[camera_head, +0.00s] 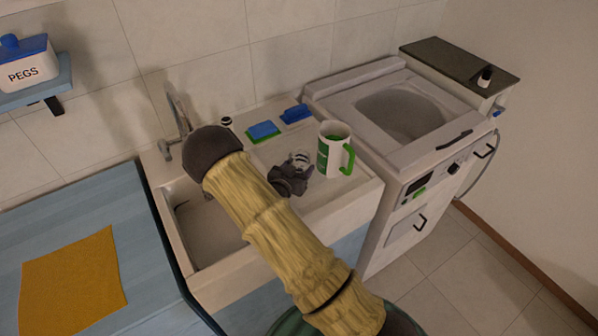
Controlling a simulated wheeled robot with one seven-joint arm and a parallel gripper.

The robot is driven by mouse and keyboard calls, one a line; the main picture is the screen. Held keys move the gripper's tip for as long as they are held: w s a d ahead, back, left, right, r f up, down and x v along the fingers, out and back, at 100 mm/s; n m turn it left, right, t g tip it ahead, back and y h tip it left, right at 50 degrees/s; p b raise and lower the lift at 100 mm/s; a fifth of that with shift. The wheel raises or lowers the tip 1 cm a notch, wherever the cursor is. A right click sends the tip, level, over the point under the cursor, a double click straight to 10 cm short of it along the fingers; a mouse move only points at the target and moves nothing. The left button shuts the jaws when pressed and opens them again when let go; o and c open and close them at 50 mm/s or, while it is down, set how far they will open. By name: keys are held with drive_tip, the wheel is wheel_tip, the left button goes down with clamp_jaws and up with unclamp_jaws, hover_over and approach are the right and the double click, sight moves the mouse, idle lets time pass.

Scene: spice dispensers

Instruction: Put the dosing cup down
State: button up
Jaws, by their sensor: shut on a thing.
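My gripper (296,170) is dark grey and hangs over the pale drainboard (331,188) beside the sink. It is shut on a small, clear, cup-like thing, which I take as the dosing cup (303,157). Only part of the cup shows, as the dark fingers cover its near side. I cannot tell whether its base touches the drainboard or is just above it. A white jug (324,153) with a green handle and green marking stands upright just right of my gripper.
Blue and green sponges (263,130) lie behind my gripper. The sink basin (205,230) and tap (178,115) are left. A white washing machine (340,90) stands right. A blue counter (150,240) holds an orange cloth (75,280). The drainboard's front right corner is clear.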

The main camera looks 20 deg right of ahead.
drive_tip(key=shift+f, duration=1.1)
drive_tip(key=shift+f, duration=0.1)
drive_tip(key=o, duration=1.1)
